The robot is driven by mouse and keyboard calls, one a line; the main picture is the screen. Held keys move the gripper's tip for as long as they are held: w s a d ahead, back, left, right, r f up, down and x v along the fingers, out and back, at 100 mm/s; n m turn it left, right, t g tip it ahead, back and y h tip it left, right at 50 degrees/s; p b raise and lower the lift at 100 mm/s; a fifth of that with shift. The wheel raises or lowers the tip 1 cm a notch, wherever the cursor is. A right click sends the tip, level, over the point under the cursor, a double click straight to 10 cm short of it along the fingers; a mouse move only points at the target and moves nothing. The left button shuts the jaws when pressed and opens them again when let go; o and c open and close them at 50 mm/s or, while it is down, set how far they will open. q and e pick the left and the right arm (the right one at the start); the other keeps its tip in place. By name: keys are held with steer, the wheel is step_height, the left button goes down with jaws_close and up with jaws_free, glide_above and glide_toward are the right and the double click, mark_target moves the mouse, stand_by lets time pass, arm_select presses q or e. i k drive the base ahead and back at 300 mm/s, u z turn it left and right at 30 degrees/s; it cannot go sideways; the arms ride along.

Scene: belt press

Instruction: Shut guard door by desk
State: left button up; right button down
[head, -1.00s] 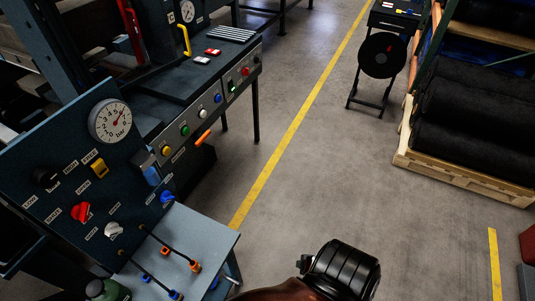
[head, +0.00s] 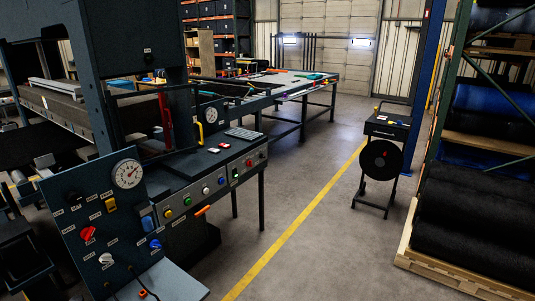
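The control desk (head: 232,153) stands at the left, with a row of coloured buttons and an orange handle on its front. Behind it, at the press, a red upright bar (head: 163,118) is set by a dark frame that may be the guard door; how far it stands open I cannot tell. A bent yellow handle (head: 199,133) is beside a round gauge (head: 210,113) at the back of the desk. Neither of my grippers is in view.
A gauge panel (head: 70,225) with knobs stands in front left of the desk. A black stand with a reel (head: 380,160) is at right, near a rack with dark rolls (head: 470,205) on a pallet. The floor (head: 310,240) along the yellow line is clear.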

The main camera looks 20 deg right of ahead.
mark_target(195, 85)
steer(key=z, duration=0.75)
steer(key=i, duration=0.55)
steer(key=z, duration=0.45)
steer(key=i, duration=1.5)
steer(key=u, duration=0.6)
steer(key=i, duration=0.8)
steer(key=u, duration=0.8)
